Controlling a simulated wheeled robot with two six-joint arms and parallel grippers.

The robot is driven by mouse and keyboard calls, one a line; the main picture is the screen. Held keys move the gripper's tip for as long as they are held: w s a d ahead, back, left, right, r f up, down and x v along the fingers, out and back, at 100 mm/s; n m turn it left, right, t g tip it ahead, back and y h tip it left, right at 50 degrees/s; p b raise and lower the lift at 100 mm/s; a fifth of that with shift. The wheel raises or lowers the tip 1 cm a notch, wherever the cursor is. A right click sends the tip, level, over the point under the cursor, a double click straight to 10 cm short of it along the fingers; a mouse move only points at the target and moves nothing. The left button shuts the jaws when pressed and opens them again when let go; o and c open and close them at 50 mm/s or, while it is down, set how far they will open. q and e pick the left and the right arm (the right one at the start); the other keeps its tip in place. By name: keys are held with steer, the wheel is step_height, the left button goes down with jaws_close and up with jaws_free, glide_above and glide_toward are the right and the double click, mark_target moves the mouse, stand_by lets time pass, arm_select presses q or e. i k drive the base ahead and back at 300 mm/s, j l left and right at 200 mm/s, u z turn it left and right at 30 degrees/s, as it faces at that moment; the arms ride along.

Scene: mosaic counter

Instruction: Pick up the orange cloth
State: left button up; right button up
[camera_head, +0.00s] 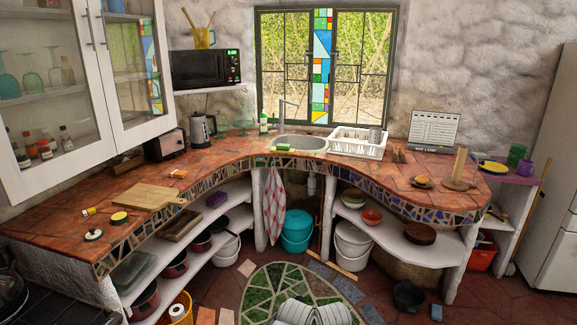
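A small orange item (178,174) lies flat on the tiled counter, left of centre, behind the wooden cutting board. It may be the orange cloth, but it is too small for me to be sure. A red-and-white patterned towel (275,205) hangs from the counter front below the sink. Neither of my grippers shows in the head view, so I cannot tell their state.
The curved mosaic counter (60,222) holds a cutting board (147,197), a toaster (166,145), a kettle (203,131), a sink (299,144) and a white dish rack (358,146). A glass-door cabinet (127,75) overhangs the left side. Pots and buckets fill the shelves below.

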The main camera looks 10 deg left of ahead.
mark_target(176, 173)
steer(key=i+u, duration=0.1)
steer(key=i, duration=0.85)
steer(key=i+l+u, duration=0.1)
steer(key=i, duration=0.8)
steer(key=i+u, duration=0.4)
steer(key=i+l+u, duration=0.2)
steer(key=i+u, duration=0.15)
steer(key=i, duration=0.3)
steer(key=i+l+u, duration=0.25)
steer(key=i+u, duration=0.15)
steer(key=i+l, duration=0.05)
steer(key=i, duration=0.05)
